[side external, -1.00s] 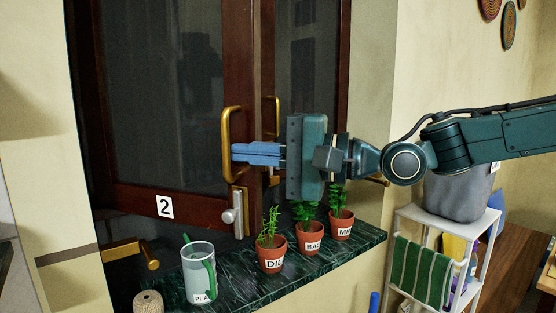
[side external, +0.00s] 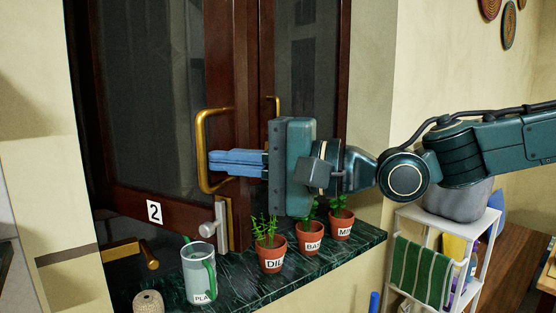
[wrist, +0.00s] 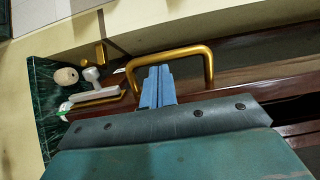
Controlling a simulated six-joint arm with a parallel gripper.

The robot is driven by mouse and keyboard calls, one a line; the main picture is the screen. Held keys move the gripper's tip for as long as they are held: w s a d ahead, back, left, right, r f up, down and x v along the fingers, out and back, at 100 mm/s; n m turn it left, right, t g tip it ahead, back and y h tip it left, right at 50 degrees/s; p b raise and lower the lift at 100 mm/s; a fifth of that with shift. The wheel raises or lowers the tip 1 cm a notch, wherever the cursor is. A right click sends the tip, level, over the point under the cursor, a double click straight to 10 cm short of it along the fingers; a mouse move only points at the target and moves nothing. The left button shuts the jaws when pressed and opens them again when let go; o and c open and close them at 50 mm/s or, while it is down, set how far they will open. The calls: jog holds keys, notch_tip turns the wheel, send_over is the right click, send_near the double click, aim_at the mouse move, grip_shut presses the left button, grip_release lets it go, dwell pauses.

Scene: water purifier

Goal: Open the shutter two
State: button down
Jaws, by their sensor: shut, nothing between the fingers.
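Shutter two (side external: 150,110) is a brown-framed dark panel with a white "2" label (side external: 154,211), at the left in the side external view. It stands slightly swung out. Its brass handle (side external: 201,130) is a loop on the free edge; it also shows in the wrist view (wrist: 168,52). My gripper (side external: 212,161) has its blue fingers shut and empty, with the tips at the handle. In the wrist view the fingers (wrist: 156,80) lie inside the loop; exact contact cannot be told. A silver lever (side external: 218,225) is below the handle.
A dark marble sill (side external: 240,286) below holds potted herbs (side external: 272,255), a clear pitcher (side external: 197,275) and a twine ball (side external: 148,302). The herbs stand close under my gripper. Another shutter (side external: 305,65) is behind it. A white shelf (side external: 410,212) stands at the right.

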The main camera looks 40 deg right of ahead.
jog(key=s+a, duration=0.3)
jog(key=a, duration=1.1)
jog(key=shift+s, duration=0.1)
jog(key=v, duration=0.7)
jog(key=shift+s+d, duration=0.15)
jog(key=shift+s, duration=0.05)
dwell(0.4)
